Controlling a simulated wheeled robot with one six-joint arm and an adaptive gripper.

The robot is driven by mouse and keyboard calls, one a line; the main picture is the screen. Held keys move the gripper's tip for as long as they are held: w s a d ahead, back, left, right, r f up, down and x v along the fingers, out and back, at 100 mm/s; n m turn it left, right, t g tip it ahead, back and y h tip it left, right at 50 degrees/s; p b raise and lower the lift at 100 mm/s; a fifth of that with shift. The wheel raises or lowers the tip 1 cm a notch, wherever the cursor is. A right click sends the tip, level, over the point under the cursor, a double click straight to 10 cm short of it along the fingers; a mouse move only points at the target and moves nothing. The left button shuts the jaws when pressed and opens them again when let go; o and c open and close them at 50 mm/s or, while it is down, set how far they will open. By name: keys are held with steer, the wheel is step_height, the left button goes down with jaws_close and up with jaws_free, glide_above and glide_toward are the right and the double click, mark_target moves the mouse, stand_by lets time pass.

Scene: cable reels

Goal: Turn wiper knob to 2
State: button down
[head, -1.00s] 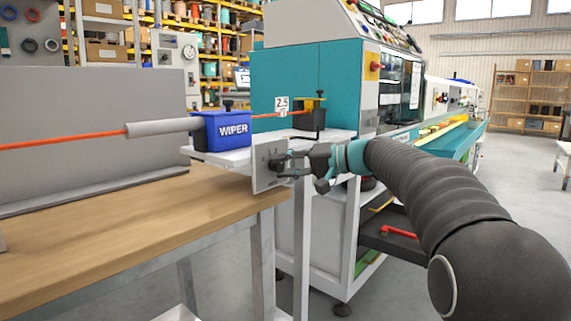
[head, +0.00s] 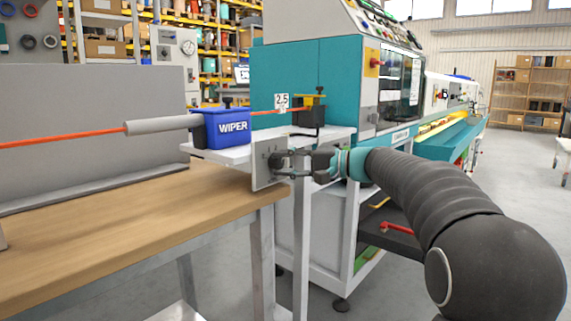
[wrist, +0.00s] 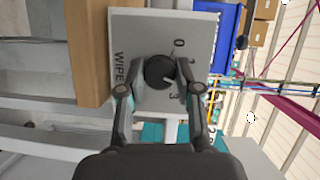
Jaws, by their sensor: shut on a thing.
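The wiper knob (wrist: 160,72) is round and black, on a pale panel (wrist: 133,35) lettered "WIPE…" in the wrist view. A 0, a partly covered 1 and a 3 show around the knob; the place between 1 and 3 is hidden by a finger. The knob's white mark points right and slightly down in the picture, towards that covered place. My gripper (wrist: 160,82) is shut on the knob, one finger on each side.
A blue WIPER box (head: 233,127) with an orange cable (head: 60,138) stands on a white shelf (head: 215,157) above the panel. A wooden table (head: 120,215) lies left, and a teal machine (head: 290,75) stands behind. Open floor lies right.

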steer(key=c, duration=0.8)
jaws_free()
steer(key=shift+s+a, duration=0.1)
steer(key=shift+d, duration=0.4)
steer(key=v, duration=1.1)
steer(key=shift+s+d, duration=0.15)
steer(key=shift+d, duration=0.05)
